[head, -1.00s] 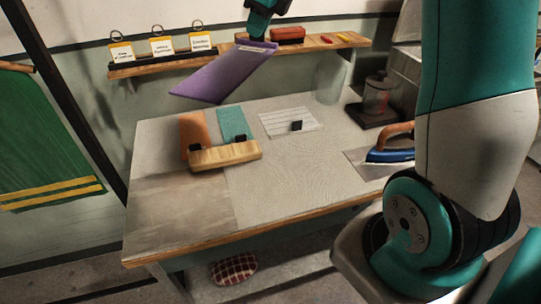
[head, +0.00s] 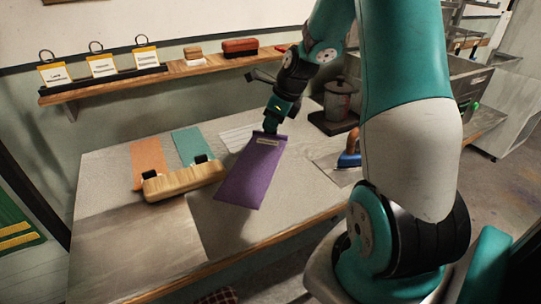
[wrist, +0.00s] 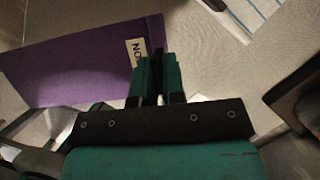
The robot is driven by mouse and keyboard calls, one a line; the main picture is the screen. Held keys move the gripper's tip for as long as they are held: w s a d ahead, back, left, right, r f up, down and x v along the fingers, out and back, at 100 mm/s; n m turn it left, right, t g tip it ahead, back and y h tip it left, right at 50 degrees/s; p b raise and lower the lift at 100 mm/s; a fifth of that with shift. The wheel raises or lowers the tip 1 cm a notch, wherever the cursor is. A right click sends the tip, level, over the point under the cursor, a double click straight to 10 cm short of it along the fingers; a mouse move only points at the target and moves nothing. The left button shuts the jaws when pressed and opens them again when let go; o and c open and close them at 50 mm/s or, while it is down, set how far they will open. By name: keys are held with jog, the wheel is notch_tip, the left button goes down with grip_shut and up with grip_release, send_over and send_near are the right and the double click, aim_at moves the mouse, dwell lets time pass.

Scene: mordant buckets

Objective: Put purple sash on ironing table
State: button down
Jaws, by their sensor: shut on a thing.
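The purple sash (head: 250,172) hangs from my gripper (head: 270,128) over the ironing table (head: 145,235). Its upper edge, with a small pale label, is at my fingers, and its lower end slants down toward the front left. A dark shadow lies on the table below and left of it. In the wrist view the purple sash (wrist: 80,62) spreads to the left of my gripper (wrist: 156,65), whose fingers are shut at its labelled end. I cannot tell whether its lower end touches the table.
A wooden block (head: 185,181) with black clips stands by an orange swatch (head: 148,160) and a teal swatch (head: 190,143). A blue iron (head: 349,159) and a lidded jar (head: 338,100) are at the right. A wall shelf (head: 190,68) runs behind. The table's front left is bare.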

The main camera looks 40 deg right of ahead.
notch_tip(320, 180, down, 10)
jog(key=shift+r, duration=0.15)
dwell(0.3)
jog(key=c, duration=1.2)
grip_release()
